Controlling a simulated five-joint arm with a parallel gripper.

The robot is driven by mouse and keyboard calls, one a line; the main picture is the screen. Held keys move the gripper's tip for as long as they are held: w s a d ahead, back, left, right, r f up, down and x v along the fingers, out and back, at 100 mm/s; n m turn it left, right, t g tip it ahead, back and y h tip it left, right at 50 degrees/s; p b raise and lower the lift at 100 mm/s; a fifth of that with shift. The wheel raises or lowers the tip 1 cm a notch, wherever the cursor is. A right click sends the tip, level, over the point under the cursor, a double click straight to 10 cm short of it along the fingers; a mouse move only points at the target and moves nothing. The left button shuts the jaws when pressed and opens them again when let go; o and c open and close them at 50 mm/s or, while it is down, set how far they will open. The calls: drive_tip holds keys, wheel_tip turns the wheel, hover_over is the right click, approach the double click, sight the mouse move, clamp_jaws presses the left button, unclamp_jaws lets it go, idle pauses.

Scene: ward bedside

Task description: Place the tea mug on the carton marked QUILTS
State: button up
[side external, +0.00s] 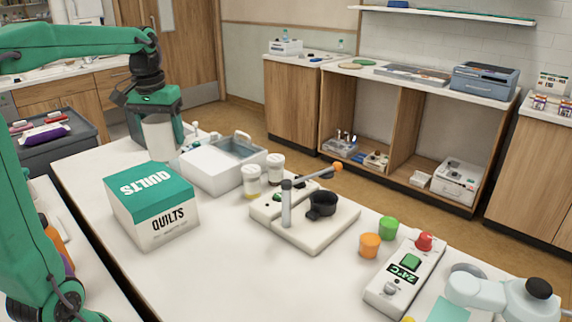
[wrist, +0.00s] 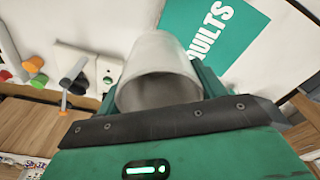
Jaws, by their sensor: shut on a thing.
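The tea mug is a plain pale grey-white cup, held in my gripper (side external: 162,128) in the side external view, where the mug (side external: 158,138) shows behind and above the carton. In the wrist view the mug (wrist: 158,75) fills the space between the jaws of my gripper (wrist: 160,90), its open rim facing the camera. My gripper is shut on it. The QUILTS carton (side external: 152,208) is a white box with a green top, standing on the white table; its green top (wrist: 215,35) also shows beyond the mug in the wrist view. The mug's height above the table is hard to judge.
Two lidded jars (side external: 252,180) and a cream block with a post and a black cup (side external: 305,215) stand to the right. Table in front of the carton is clear.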

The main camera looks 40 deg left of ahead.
drive_tip(key=s+a+f, duration=0.2)
drive_tip(key=a+f, duration=0.4)
drive_tip(key=a, duration=0.5)
drive_tip(key=shift+s+f, duration=0.3)
drive_tip(key=shift+f, duration=0.1)
drive_tip(key=shift+f, duration=1.9)
drive_tip(key=shift+f, duration=0.15)
drive_tip(key=o, duration=1.1)
drive_tip(key=shift+o, duration=0.2)
wheel_tip(320, 180, up, 12)
drive_tip(key=d, duration=0.1)
drive_tip(key=shift+s, duration=0.4)
